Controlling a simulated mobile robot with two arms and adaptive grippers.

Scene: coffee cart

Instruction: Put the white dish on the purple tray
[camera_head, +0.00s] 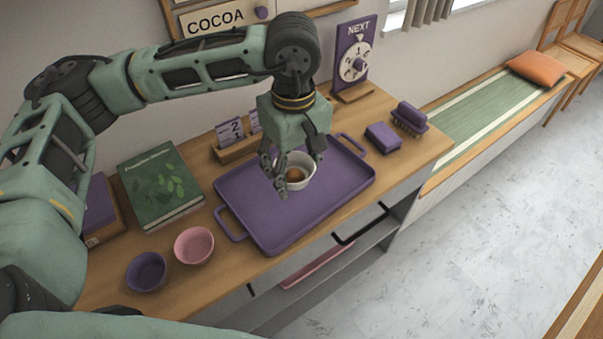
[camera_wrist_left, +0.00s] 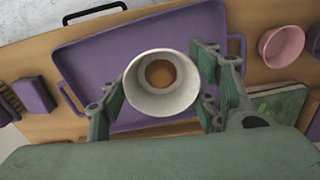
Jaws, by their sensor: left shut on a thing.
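The white dish (camera_head: 296,172) is a small round bowl with something brown inside. It is over the purple tray (camera_head: 250,212) in the head view, near the middle of the tray's right half. My left gripper (camera_head: 293,176) reaches down from above and is shut on the dish. In the left wrist view the dish (camera_wrist_left: 161,82) sits between the fingers of the left gripper (camera_wrist_left: 165,95), with the tray (camera_wrist_left: 95,60) behind it. I cannot tell whether the dish touches the tray. My right gripper is not in view.
A purple bowl (camera_head: 146,271) and a pink bowl (camera_head: 194,245) stand left of the tray, near a green book (camera_head: 160,185). A purple block (camera_head: 383,136) and a brush (camera_head: 409,118) lie to its right. A dial sign (camera_head: 355,60) stands behind. The tray's left part is clear.

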